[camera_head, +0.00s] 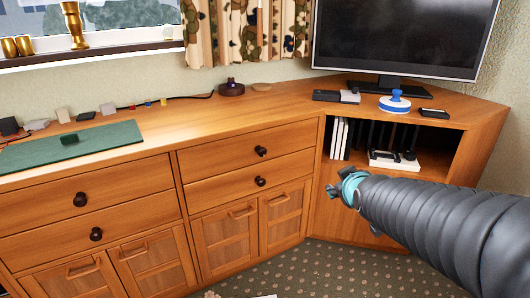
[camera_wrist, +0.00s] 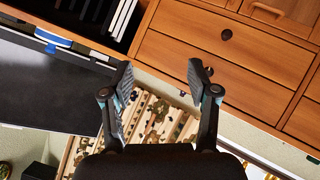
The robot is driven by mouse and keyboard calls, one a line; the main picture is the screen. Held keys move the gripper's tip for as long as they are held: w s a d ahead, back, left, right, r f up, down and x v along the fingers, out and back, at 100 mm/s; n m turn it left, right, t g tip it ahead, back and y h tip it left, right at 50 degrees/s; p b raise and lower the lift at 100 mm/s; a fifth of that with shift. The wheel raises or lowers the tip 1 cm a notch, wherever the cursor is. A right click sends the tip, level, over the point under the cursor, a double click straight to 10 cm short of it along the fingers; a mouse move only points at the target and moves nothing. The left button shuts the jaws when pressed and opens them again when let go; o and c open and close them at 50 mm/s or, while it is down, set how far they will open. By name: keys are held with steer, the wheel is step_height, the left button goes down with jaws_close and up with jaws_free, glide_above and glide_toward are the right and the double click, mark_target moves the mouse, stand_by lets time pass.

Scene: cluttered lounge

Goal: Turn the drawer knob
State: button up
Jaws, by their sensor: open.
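The wooden sideboard has drawers with dark round knobs. On its middle section, an upper knob (camera_head: 261,151) and a lower knob (camera_head: 260,181) sit one above the other. On the left section are another upper knob (camera_head: 80,199) and lower knob (camera_head: 96,234). My gripper (camera_head: 346,190) is in front of the right-hand cabinet, to the right of the middle knobs. In the wrist view my gripper (camera_wrist: 160,82) is open and empty, its fingers wide apart. One drawer knob (camera_wrist: 226,35) shows beyond the right finger, apart from it. Which knob the task means cannot be told.
A monitor (camera_head: 398,38) stands on the sideboard top, with a blue-and-white object (camera_head: 395,102) before it. An open shelf holds books (camera_head: 340,139). A green mat (camera_head: 75,148) lies at left. Patterned curtains (camera_head: 240,35) hang behind. Patterned carpet (camera_head: 330,270) is visible below.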

steer(key=w+a+f+n+t+y+b, duration=0.1)
steer(key=w+a+n+y, duration=0.15)
steer(key=w, duration=0.25)
steer(key=w+a+f+n+t+y, duration=0.1)
steer(key=w+a+f+n, duration=0.1)
steer(key=w+a, duration=0.2)
steer(key=n+y, duration=0.6)
glide_toward(263, 153)
steer(key=shift+t, duration=0.4)
steer(key=x, duration=1.1)
steer(key=shift+f+p, duration=0.3)
steer(key=shift+f, duration=0.05)
steer(key=shift+s+a+m, duration=0.1)
steer(key=shift+m, duration=0.15)
jaws_close()
